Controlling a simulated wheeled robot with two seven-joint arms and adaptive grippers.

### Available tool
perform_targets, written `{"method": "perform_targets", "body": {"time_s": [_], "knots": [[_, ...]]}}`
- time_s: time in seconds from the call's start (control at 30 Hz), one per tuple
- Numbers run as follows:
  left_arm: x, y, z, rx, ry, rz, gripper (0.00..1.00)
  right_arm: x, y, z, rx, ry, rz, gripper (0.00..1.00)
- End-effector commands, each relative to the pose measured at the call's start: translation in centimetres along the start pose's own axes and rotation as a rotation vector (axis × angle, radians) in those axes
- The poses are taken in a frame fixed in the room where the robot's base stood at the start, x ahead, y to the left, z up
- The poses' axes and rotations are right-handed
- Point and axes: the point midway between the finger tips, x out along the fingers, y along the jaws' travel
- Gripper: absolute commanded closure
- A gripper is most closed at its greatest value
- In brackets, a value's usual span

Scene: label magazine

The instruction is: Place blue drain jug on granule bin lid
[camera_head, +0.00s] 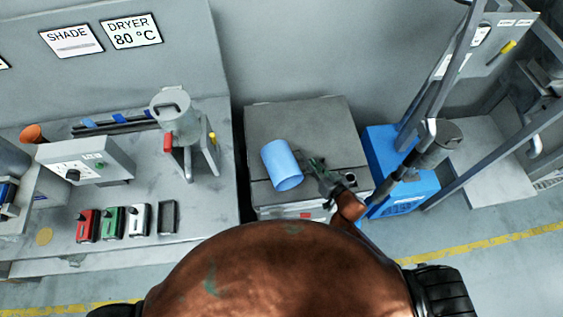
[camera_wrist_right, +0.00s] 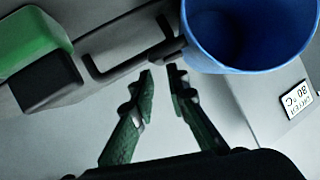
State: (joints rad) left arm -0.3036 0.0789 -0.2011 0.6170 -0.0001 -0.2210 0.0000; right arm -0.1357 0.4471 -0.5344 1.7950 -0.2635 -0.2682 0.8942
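The blue drain jug (camera_head: 280,162) is over the flat top of the grey granule bin (camera_head: 325,118) in the head view. Its round mouth faces the lower side of the picture; whether it rests on the lid or hangs above it I cannot tell. My right gripper (camera_head: 314,164) is just right of the jug. In the right wrist view its green fingers (camera_wrist_right: 160,72) have tips close together with a narrow gap, beside the jug's rim (camera_wrist_right: 190,48). Whether they pinch a thin part of the jug is unclear. My left gripper is out of view.
A blue box (camera_head: 385,150) stands right of the bin, below a slanted grey frame (camera_head: 465,55). Left is a bench with a metal hopper (camera_head: 176,112) and several small coloured boxes (camera_head: 113,224). The far part of the bin lid is clear.

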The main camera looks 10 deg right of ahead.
Motion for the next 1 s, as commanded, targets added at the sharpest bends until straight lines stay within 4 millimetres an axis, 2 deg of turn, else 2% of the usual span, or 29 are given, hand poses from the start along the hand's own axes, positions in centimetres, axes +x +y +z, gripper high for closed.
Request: {"method": "perform_targets", "body": {"time_s": [0.17,0.3,0.47,0.73,0.93,1.0], "knots": [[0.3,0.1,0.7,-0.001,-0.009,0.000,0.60,2.0,0.1,0.0,-0.001,0.000,0.000,0.86],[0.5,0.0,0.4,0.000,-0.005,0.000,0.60,4.2,0.1,-0.1,-0.001,0.000,0.000,0.86],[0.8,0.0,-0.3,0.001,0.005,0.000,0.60,5.8,0.2,0.0,-0.001,-0.002,0.000,0.86],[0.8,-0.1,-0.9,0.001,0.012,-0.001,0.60,6.1,0.1,-0.1,0.000,-0.001,-0.001,0.86],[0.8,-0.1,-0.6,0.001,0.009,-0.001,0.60,6.1,0.1,-0.1,0.000,-0.001,0.000,0.99],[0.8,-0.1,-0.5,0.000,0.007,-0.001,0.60,6.1,0.1,-0.1,0.000,-0.001,0.000,1.00]]}}
